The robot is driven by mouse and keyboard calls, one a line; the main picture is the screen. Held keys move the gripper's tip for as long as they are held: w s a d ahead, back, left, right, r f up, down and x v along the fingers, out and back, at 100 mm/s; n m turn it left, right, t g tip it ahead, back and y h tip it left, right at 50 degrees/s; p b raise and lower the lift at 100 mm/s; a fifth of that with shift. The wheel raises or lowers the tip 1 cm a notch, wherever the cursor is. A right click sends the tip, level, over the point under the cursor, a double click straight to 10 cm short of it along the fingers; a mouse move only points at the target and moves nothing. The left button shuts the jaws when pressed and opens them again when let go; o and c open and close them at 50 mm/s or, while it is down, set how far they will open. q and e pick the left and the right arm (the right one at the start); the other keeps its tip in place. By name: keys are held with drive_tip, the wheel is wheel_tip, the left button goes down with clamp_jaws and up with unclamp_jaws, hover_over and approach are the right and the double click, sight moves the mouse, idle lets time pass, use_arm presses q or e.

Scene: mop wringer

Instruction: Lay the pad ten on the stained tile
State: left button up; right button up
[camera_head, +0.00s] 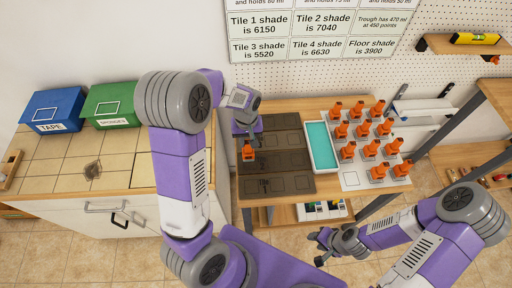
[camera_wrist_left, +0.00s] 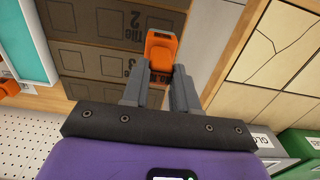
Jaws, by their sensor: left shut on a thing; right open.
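My left gripper (camera_head: 247,133) is shut on an orange-handled pad (camera_head: 248,153) above the left side of the dark tile board (camera_head: 290,159). In the left wrist view the orange handle (camera_wrist_left: 161,48) sits at the fingertips (camera_wrist_left: 160,80); its number cannot be read. A dark stain (camera_head: 93,170) marks one beige tile on the counter at the left, well apart from the held pad. My right gripper (camera_head: 322,240) is open and empty at the lower middle.
A teal trough (camera_head: 321,147) lies right of the dark board, then a white rack (camera_head: 350,179) with several orange-handled pads and an empty front-left place. A blue TAPE bin (camera_head: 52,108) and a green bin (camera_head: 110,104) stand at the counter's back. My left arm spans the counter's right edge.

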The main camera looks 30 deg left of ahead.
sight(248, 148)
use_arm(q)
wheel_tip(248, 148, down, 5)
drive_tip(key=shift+r, duration=0.1)
drive_tip(key=shift+w+f, duration=0.15)
drive_tip(key=shift+f, duration=0.1)
drive_tip(key=shift+b, duration=0.3)
drive_tip(key=shift+f, duration=0.2)
drive_tip(key=o, duration=0.9)
drive_tip(key=shift+o, duration=0.2)
drive_tip(key=shift+r, duration=0.15)
drive_tip(key=shift+r, duration=0.3)
wheel_tip(248, 148, up, 12)
drive_tip(key=shift+f+p, duration=0.2)
drive_tip(key=shift+p, duration=0.65)
